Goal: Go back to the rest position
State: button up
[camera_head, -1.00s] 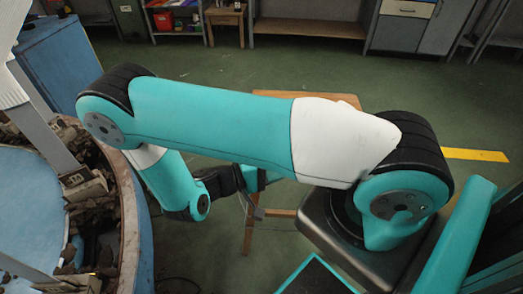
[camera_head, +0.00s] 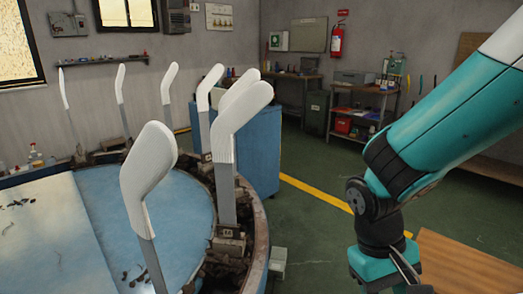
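My arm comes in from the right edge and bends down at a black and teal wrist. My gripper (camera_head: 408,275) is at the bottom edge, beside a wooden tabletop (camera_head: 465,268). It is partly cut off by the frame, so I cannot tell whether its fingers are open or shut or whether it holds anything. It is apart from the round blue boarding machine (camera_head: 185,205) on the left. Several upright white foot-shaped forms stand around the machine, the nearest white form (camera_head: 148,175) and a taller white form (camera_head: 240,108) among them.
A blue cabinet (camera_head: 258,150) stands behind the machine. A yellow line (camera_head: 318,192) crosses the green floor (camera_head: 310,235), which is clear between machine and arm. A shelf (camera_head: 352,115) and a workbench (camera_head: 298,90) are at the back wall.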

jog(key=s+a+r+n+t+y, duration=0.3)
jog(key=s+a+r+n+y, duration=0.3)
jog(key=r, duration=0.6)
notch_tip(320, 180, up, 13)
jog(key=a+p, duration=0.1)
jog(key=p, duration=1.2)
jog(key=shift+s+m, duration=0.3)
jog(key=shift+s, duration=0.1)
jog(key=shift+a, duration=0.1)
